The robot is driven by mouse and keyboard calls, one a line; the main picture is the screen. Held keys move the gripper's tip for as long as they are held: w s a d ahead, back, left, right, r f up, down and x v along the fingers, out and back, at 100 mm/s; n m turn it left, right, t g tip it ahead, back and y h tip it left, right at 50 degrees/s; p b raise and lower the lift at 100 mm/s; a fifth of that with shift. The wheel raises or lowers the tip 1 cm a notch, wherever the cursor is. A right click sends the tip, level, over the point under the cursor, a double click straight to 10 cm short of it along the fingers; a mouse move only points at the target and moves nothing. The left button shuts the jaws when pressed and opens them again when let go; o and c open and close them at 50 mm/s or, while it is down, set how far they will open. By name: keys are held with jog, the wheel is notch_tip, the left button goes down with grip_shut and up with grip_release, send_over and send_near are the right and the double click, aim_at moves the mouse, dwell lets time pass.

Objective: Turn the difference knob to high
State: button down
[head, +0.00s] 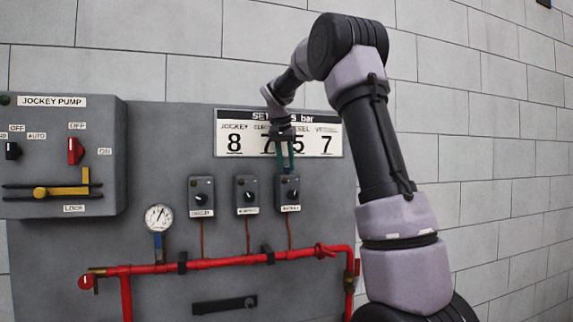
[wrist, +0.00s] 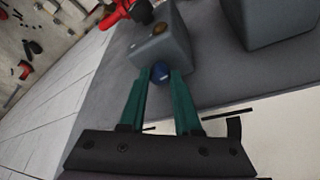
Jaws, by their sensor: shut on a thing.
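Three small grey switch boxes are on the panel: left (head: 201,211), middle (head: 247,210) and right (head: 289,181). Each has a dark round dial and a white label too small to read surely. My gripper (head: 285,168) points down at the top of the right box. In the wrist view its green fingers (wrist: 160,75) are shut on a small round blue knob (wrist: 160,73) at the near end of a grey box (wrist: 168,45). A brass-coloured round part (wrist: 159,30) shows on that box. No marking that names the difference knob or its high setting is readable.
A settings board (head: 228,145) hangs above the boxes, partly hidden by my gripper and wrist. Red pipes (head: 220,263) run below, with a gauge (head: 159,218) at left. A jockey pump box (head: 105,110) with a red switch (head: 75,151) stands out at far left.

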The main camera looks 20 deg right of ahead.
jog(key=c, duration=0.6)
grip_release()
jog(key=v, duration=1.1)
jog(key=shift+f, duration=0.1)
